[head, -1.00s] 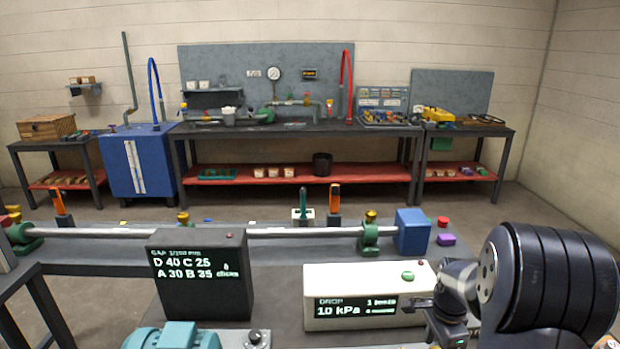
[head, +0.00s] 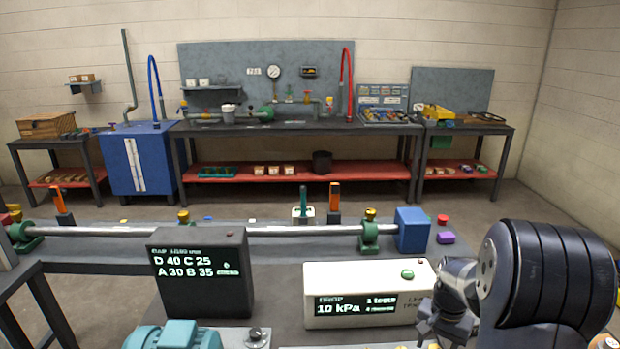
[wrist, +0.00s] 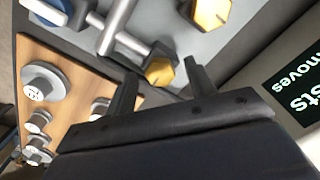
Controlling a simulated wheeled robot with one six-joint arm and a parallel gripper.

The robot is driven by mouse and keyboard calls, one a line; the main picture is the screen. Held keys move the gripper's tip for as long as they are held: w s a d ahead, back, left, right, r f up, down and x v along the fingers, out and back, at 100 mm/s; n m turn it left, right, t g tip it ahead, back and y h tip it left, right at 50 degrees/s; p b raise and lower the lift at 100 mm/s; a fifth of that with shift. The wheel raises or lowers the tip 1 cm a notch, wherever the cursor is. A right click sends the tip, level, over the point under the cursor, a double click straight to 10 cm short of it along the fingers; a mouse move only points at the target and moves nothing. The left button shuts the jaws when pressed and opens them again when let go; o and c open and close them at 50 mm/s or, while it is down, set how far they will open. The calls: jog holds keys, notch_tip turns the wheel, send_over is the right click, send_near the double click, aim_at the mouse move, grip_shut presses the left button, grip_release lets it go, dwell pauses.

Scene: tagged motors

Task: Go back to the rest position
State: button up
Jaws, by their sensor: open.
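My gripper (wrist: 160,85) is open in the wrist view, with its two dark fingers apart and nothing between them. Beyond the fingers are yellow hexagonal knobs (wrist: 160,71) on a grey surface, and a wooden board (wrist: 60,75) with several round grey discs (wrist: 42,82) lies at the left. In the head view my gripper (head: 447,330) is at the lower right, beside the right end of the white box (head: 345,279) with the "10 kPa" display. Its fingertips are hard to make out there.
A black display box (head: 203,305) and a teal motor (head: 172,338) stand on the near bench. A long shaft (head: 290,231) runs behind them to a blue block (head: 412,229). Small red (head: 442,219) and purple (head: 446,237) pieces lie right of it. Workbenches line the back wall.

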jog(key=n, duration=0.5)
jog(key=shift+r, duration=1)
